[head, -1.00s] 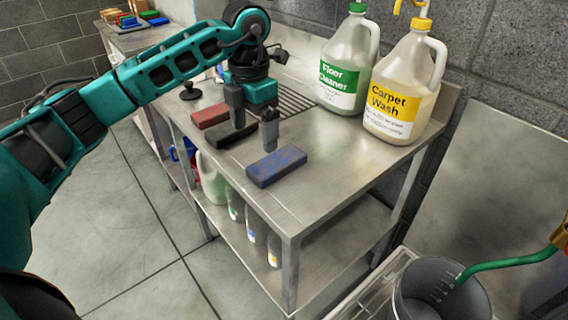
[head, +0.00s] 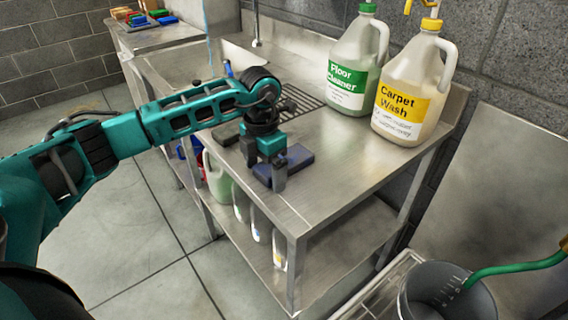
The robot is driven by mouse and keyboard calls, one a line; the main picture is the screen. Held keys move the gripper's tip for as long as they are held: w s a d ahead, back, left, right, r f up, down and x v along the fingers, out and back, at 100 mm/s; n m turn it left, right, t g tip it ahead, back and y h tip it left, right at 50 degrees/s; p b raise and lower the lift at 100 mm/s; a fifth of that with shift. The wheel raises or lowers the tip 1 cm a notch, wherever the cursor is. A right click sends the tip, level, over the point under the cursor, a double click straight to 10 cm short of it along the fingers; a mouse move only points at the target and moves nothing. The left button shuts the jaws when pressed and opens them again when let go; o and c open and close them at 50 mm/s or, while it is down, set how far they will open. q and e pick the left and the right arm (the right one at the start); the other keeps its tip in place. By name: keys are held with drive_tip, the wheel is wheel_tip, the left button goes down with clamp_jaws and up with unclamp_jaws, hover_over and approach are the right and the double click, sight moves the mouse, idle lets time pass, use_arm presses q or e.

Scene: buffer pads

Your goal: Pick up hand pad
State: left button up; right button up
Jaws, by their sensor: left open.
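A dark blue block-shaped pad (head: 298,157) lies flat on the steel table near its left front edge. My left gripper (head: 265,173) is open and points down over this pad. Its two fingers stand around the pad's near left end, and the gripper covers part of it. I cannot tell whether the fingers touch the pad. A dark pad (head: 227,138) shows only partly behind my left arm. The red pad is hidden behind the arm. My right gripper is not in view.
A Floor Cleaner jug (head: 352,70) and a Carpet Wash jug (head: 408,92) stand at the table's back right. The table's right front is clear. Several bottles stand on the lower shelf (head: 335,225). A grey bucket (head: 440,292) is at the lower right.

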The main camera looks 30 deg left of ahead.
use_arm(q)
drive_tip(key=shift+c, duration=0.2)
drive_tip(key=c, duration=1.1)
drive_tip(key=shift+r, duration=0.15)
wheel_tip(320, 180, up, 20)
drive_tip(key=p, duration=0.2)
